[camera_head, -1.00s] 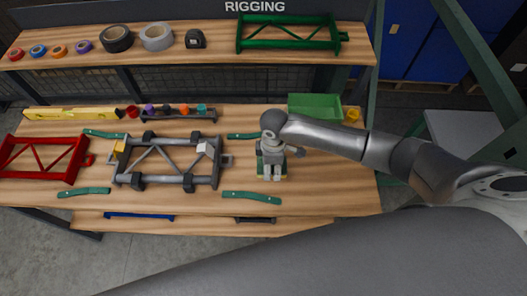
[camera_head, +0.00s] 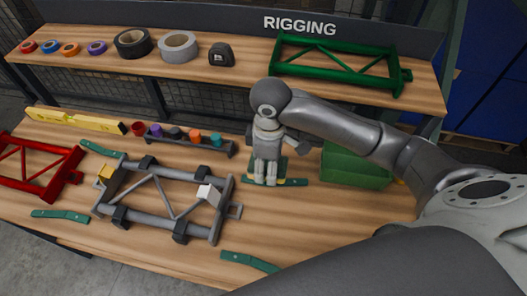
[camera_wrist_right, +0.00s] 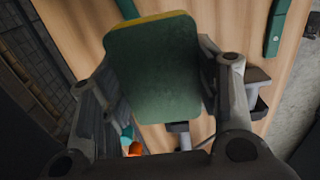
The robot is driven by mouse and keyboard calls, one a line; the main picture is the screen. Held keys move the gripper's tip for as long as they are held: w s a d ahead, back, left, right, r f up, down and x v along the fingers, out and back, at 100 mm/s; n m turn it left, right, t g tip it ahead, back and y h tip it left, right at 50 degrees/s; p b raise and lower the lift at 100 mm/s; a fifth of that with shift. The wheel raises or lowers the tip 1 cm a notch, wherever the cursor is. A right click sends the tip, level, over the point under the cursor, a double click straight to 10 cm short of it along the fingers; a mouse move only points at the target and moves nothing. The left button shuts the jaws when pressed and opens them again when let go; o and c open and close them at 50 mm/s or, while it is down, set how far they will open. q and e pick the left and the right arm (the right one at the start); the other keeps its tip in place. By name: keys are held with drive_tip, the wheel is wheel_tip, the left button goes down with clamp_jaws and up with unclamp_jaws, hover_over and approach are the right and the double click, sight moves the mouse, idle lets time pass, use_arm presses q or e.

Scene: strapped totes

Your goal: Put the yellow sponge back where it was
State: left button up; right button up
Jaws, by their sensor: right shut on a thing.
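My right gripper (camera_head: 266,172) is shut on the yellow sponge (camera_wrist_right: 153,70). In the right wrist view the sponge sits between the fingers, with its dark green face toward the camera and a thin yellow edge at the top. In the head view the gripper points down and hides most of the sponge (camera_head: 283,168). It is over the workbench (camera_head: 330,225), by the back right green strap (camera_head: 296,182). I cannot tell whether the sponge touches the bench or strap. My left gripper is not in view.
A grey frame (camera_head: 190,228) with clamps, a yellow block (camera_head: 105,172) and a white block (camera_head: 208,194) lies left of the gripper. A rack of small coloured items (camera_head: 190,138) stands behind it. A green bin (camera_head: 352,168) stands to the right. The front right bench is mostly clear.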

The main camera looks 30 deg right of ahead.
drive_tip(key=w+d+f, duration=0.2)
drive_tip(key=w, duration=0.1)
drive_tip(key=w+d+f+p, duration=0.1)
drive_tip(key=w+d+f, duration=0.1)
drive_tip(key=w+f, duration=0.1)
drive_tip(key=w+d+f, duration=0.2)
drive_tip(key=w+f, duration=0.1)
drive_tip(key=w, duration=0.1)
drive_tip(key=shift+w+f+p, duration=0.15)
drive_tip(key=shift+w+p, duration=0.1)
drive_tip(key=shift+p, duration=0.1)
drive_tip(key=shift+w+d+f, duration=0.3)
drive_tip(key=shift+w+f, duration=0.1)
drive_tip(key=shift+f, duration=0.2)
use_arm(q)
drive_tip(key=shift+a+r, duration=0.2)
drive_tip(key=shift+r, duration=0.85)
use_arm(e)
drive_tip(key=shift+f, duration=1.55)
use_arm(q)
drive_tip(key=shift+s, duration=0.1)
use_arm(e)
drive_tip(key=shift+f, duration=0.1)
drive_tip(key=o, duration=1)
